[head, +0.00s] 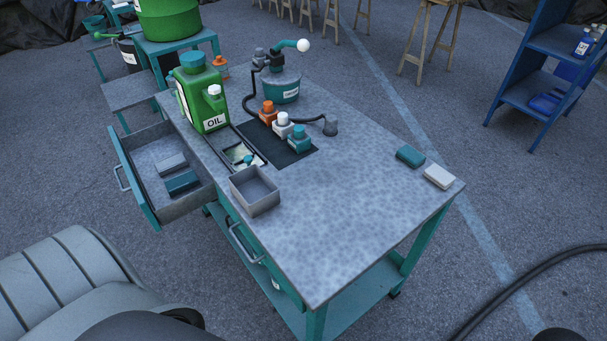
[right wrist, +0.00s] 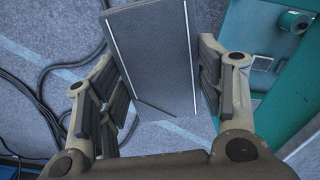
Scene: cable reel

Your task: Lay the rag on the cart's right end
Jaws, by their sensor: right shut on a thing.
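In the right wrist view my right gripper (right wrist: 157,75) is shut on a flat grey piece with thin white lines along its sides (right wrist: 150,50). It looks stiff and smooth; it may be the folded rag, but I cannot be sure. The fingers press on its two sides, well apart. The cart (head: 335,215) has a speckled grey top and teal legs in the head view. Near its right corner lie a teal block (head: 410,156) and a white block (head: 439,176), side by side. Neither of my grippers shows in the head view.
On the cart stand a green oil can (head: 203,100), an open grey box (head: 255,190), a dark mat (head: 295,153) with small bottles, and a teal pump (head: 281,88). An open drawer (head: 165,175) juts out left. The cart's front and right surface is largely clear.

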